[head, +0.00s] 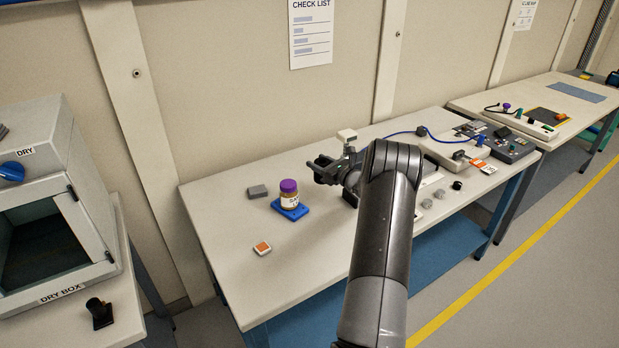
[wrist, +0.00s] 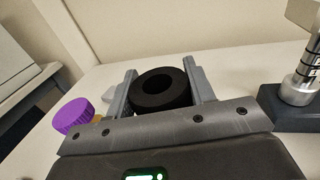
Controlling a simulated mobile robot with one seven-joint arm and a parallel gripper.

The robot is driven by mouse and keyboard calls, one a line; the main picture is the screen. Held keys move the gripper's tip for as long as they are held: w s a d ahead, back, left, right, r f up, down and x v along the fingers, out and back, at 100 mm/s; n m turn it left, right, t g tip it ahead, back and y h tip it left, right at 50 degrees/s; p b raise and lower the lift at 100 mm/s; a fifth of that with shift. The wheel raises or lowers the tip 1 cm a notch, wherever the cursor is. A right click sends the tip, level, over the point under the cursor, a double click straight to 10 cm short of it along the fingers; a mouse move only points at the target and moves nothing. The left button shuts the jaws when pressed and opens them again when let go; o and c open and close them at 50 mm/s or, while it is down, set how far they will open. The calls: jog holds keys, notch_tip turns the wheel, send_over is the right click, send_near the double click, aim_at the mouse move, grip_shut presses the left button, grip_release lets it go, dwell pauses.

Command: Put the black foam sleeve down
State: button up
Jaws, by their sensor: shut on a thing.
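The black foam sleeve (wrist: 176,92) is a thick dark ring with a round hole. In the wrist view it sits between the two grey fingers of my gripper (wrist: 158,70), which is shut on it. In the head view my gripper (head: 322,170) is over the back part of the middle table (head: 225,215), right of the purple-lidded jar. The sleeve cannot be told apart from the dark fingers there. Whether the sleeve touches the tabletop cannot be told.
The jar (head: 289,198) stands on a blue base, with a grey block (head: 257,191) behind it. An orange-and-white piece (head: 262,249) lies near the front. A post on a dark base (wrist: 300,90) stands close right of my gripper. The table's left part has free room.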

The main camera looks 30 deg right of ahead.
jog(key=shift+w+a+f, duration=0.35)
jog(key=shift+w+f, duration=0.2)
jog(key=shift+f, duration=0.5)
jog(key=shift+w+a+f, duration=0.4)
jog(key=shift+w+f, duration=0.2)
jog(key=shift+f, duration=0.45)
jog(key=shift+w+a+f, duration=0.35)
jog(key=shift+w+f, duration=0.2)
jog(key=shift+f, duration=0.5)
jog(key=o, duration=0.9)
jog(key=shift+f, duration=0.15)
jog(key=shift+o, duration=0.2)
